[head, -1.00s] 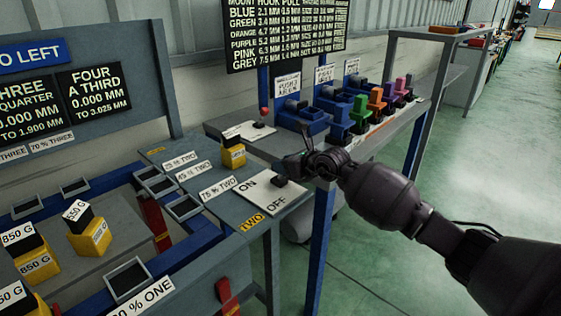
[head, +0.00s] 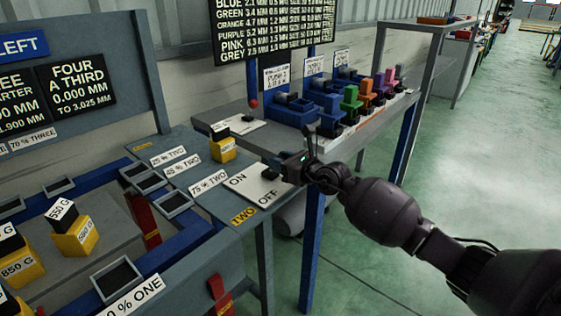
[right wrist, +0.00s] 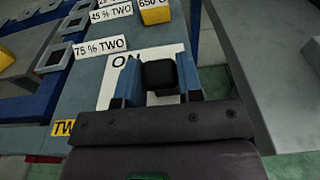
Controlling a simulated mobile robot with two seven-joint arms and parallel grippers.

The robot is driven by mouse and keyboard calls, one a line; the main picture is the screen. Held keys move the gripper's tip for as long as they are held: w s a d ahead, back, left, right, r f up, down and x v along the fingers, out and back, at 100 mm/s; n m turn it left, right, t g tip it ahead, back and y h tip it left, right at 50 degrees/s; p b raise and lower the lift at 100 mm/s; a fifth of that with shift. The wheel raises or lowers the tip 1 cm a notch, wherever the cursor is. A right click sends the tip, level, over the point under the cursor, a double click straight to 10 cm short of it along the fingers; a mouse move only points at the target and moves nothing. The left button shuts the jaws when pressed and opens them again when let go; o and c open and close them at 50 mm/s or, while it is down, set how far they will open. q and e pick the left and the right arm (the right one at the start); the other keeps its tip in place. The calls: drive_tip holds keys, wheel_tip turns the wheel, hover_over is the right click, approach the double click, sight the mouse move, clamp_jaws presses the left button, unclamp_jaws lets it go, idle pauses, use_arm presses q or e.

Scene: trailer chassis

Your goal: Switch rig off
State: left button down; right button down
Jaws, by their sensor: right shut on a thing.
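A white switch plate (head: 243,184) marked ON and OFF lies on the grey bench beside a yellow TWO label. Its black knob (head: 269,173) stands on the plate, partly hidden by my right gripper (head: 277,168) in the head view. In the right wrist view, the black knob (right wrist: 159,78) sits between the two blue fingers of my right gripper (right wrist: 160,74), which is shut on it. The ON lettering (right wrist: 119,62) shows there beside the left finger; OFF is hidden by the gripper. My left gripper is out of view.
A red-knobbed lever (head: 253,104) stands on another white plate (head: 240,124) behind. Coloured blocks and hooks line the grey shelf (head: 365,140). A yellow-and-black weight (head: 222,148) stands near the percent labels. Green floor lies open on the right.

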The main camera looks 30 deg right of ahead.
drive_tip(key=c, duration=0.8)
unclamp_jaws()
drive_tip(key=shift+o, duration=0.2)
drive_tip(key=shift+s, duration=0.1)
drive_tip(key=shift+s+d+r, duration=0.1)
drive_tip(key=shift+s+d, duration=0.05)
drive_tip(key=shift+s, duration=0.1)
drive_tip(key=p+v, duration=0.2)
drive_tip(key=v, duration=0.8)
